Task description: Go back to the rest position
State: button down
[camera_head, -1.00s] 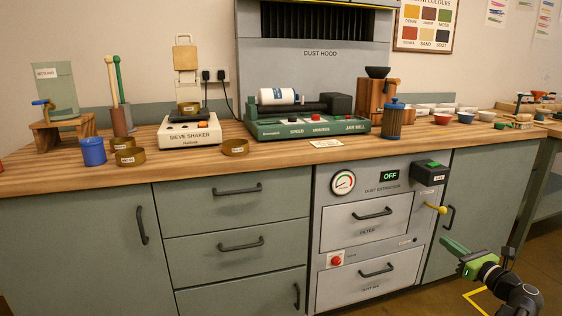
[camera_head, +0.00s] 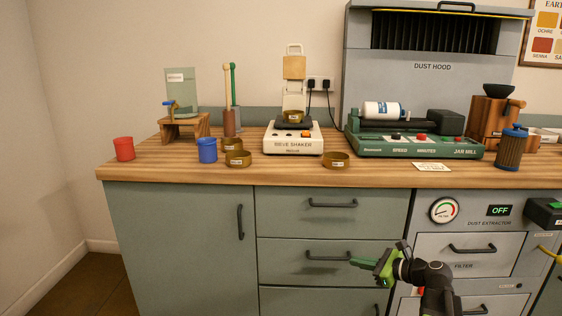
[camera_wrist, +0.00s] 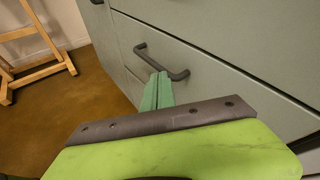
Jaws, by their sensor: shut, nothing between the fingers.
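My gripper (camera_head: 366,264) is shut and empty, with green fingers pointing left in the head view. It hangs in front of the grey-green drawers, below the wooden worktop (camera_head: 285,174). In the wrist view the closed fingers (camera_wrist: 157,92) show below a dark drawer handle (camera_wrist: 160,62). I cannot tell from the pictures whether the fingertips touch the drawer front.
On the worktop stand a red cup (camera_head: 124,149), a blue cup (camera_head: 207,150), a sieve shaker (camera_head: 293,142), a jar mill (camera_head: 415,145) and a blue-capped jar (camera_head: 511,148). A wooden stand (camera_wrist: 35,50) is on the floor.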

jog(key=s+a+f+n+g+p, duration=0.1)
jog(key=a+f+n+g, duration=0.15)
jog(key=a, duration=0.45)
jog(key=s+a+f+n+g, duration=0.1)
jog(key=a+n+g, duration=0.15)
jog(key=a, duration=0.45)
jog(key=s+a+f+n+g+h+p, duration=0.1)
jog(key=s+a+f+n+g+h, duration=0.35)
jog(key=s+a+f+n, duration=0.6)
jog(key=s+d+r+n+h, duration=0.15)
jog(key=d+n+h, duration=0.35)
jog(key=d+n, duration=0.5)
notch_tip(320, 180, up, 38)
jog(key=d+p, duration=0.1)
jog(key=p, duration=3.7)
jog(key=shift+f+m+g, duration=0.2)
jog(key=shift+m+g, duration=0.15)
jog(key=shift+g, duration=0.1)
jog(key=shift+d, duration=0.1)
